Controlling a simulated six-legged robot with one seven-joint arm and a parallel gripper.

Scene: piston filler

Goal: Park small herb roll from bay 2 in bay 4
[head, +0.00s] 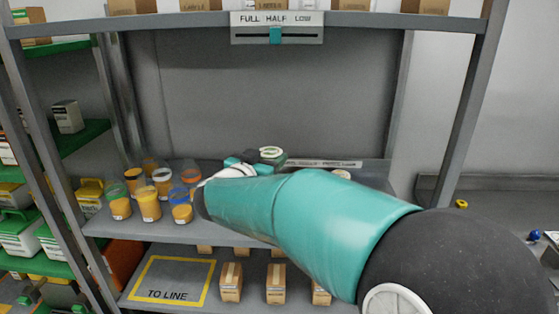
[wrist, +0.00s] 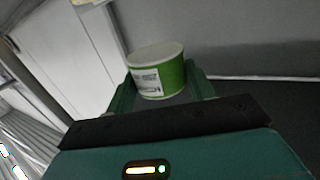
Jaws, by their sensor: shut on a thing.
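The small herb roll (wrist: 172,77) is a short green cylinder with a pale top and a white printed label. In the wrist view it sits between the two fingers of my gripper (wrist: 161,90), which is shut on it. In the head view the roll's pale, ring-like top (head: 271,152) shows just beyond my teal arm, above the middle shelf. My arm hides most of my gripper and the shelf's right part. I cannot make out bay 2 or bay 4.
Several jars with orange contents (head: 149,206) stand left of my arm on the middle shelf (head: 120,228). A level gauge (head: 276,34) hangs from the upper shelf. Small cartons (head: 232,282) and a yellow-framed "TO LINE" area (head: 170,280) are below. A grey upright (head: 470,105) stands at right.

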